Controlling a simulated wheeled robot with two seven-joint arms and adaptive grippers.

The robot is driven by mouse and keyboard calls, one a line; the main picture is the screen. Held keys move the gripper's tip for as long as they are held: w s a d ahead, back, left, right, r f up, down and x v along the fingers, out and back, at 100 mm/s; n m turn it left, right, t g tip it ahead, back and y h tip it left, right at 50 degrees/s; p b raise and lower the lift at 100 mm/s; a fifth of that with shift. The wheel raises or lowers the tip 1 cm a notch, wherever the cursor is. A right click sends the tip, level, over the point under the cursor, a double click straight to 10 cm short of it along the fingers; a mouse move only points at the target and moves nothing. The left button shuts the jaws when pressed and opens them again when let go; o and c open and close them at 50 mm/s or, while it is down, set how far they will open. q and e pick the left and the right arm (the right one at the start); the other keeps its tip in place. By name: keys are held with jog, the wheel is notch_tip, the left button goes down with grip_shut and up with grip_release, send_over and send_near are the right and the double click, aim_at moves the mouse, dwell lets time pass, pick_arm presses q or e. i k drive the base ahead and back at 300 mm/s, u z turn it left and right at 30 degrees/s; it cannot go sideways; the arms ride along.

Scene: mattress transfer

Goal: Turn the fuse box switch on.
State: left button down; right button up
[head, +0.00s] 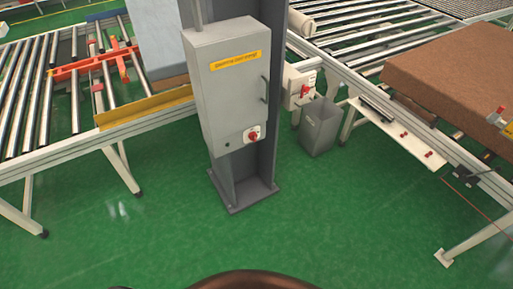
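A grey fuse box (232,100) is mounted on a dark grey steel column in the middle of the head view. It has a yellow label (235,60) near its top and a dark handle (265,89) at its right edge. Its door looks closed. A small red rotary switch (252,135) on a pale plate sits low on the front, at the right. The switch is too small to tell its setting. Neither of my grippers is in view.
Roller conveyors stand left (40,85) and right (345,50) of the column (262,178). A grey bin (319,128) stands right of it. A brown mattress-like block (455,75) lies on the right conveyor. The green floor (160,230) in front is clear.

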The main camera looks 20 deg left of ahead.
aim_at(252, 136)
jog(key=z, duration=0.55)
jog(key=k, duration=0.15)
jog(key=u, duration=1.45)
jog(key=i, duration=1)
jog(key=z, duration=0.5)
